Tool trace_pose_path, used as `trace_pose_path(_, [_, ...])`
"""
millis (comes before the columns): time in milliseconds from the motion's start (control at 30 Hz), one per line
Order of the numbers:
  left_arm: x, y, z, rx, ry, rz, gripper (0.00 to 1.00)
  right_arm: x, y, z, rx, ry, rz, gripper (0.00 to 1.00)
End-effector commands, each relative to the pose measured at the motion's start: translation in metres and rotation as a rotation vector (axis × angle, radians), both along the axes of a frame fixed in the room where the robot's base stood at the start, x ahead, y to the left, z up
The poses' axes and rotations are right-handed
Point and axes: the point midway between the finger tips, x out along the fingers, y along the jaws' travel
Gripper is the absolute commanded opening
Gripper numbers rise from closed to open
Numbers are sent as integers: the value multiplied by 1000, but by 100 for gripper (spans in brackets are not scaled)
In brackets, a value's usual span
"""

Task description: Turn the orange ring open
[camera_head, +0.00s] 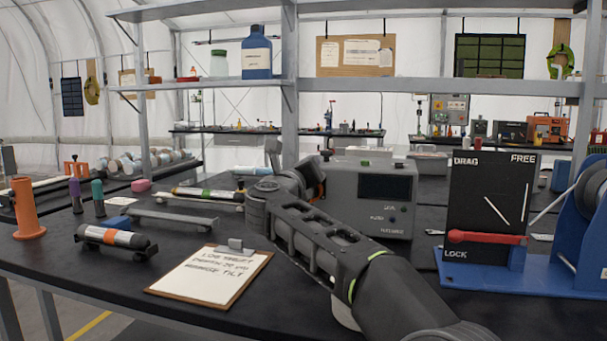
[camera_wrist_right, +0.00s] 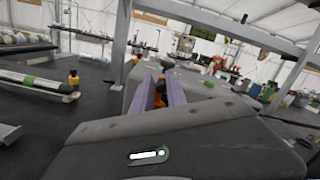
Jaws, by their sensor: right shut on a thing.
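My right arm comes in from the lower right in the head view, and its gripper (camera_head: 303,184) is at the left side of the grey instrument box (camera_head: 372,200). A small bit of the orange ring (camera_head: 319,186) shows between the gripper and the box. In the right wrist view the two purple fingers of my right gripper (camera_wrist_right: 161,90) are closed around the orange ring (camera_wrist_right: 159,98). Most of the ring is hidden by the fingers and the wrist housing, so its turn angle cannot be told. My left gripper is not in view.
A clipboard (camera_head: 210,277) lies at the bench front. A black DRAG/FREE/LOCK panel (camera_head: 487,200) with a red lever (camera_head: 486,238) stands at right. A shelf post is behind the gripper.

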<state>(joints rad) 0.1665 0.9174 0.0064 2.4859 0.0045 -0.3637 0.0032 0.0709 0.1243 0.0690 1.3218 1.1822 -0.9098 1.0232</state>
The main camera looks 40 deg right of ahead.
Motion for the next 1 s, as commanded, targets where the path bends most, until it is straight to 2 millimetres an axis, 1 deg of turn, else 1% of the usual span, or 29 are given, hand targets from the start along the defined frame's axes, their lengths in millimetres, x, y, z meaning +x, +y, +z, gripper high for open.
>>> trace_pose_path(33, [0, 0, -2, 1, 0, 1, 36, -3, -4, -2, 7, -4, -11, 0])
trace_pose_path(467, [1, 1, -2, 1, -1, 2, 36, -4, -5, -3, 14, -10, -14, 0])
trace_pose_path(500, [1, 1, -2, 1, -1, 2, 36, -4, -5, -3, 13, -9, -14, 21])
trace_pose_path(667, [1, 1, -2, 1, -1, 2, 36, -3, -4, -3, 12, -10, -12, 34])
trace_pose_path(700, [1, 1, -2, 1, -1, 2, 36, -3, -4, -3, 13, -10, -11, 35])
trace_pose_path(1000, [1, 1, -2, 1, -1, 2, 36, -3, 0, -2, 12, -12, -5, 35])
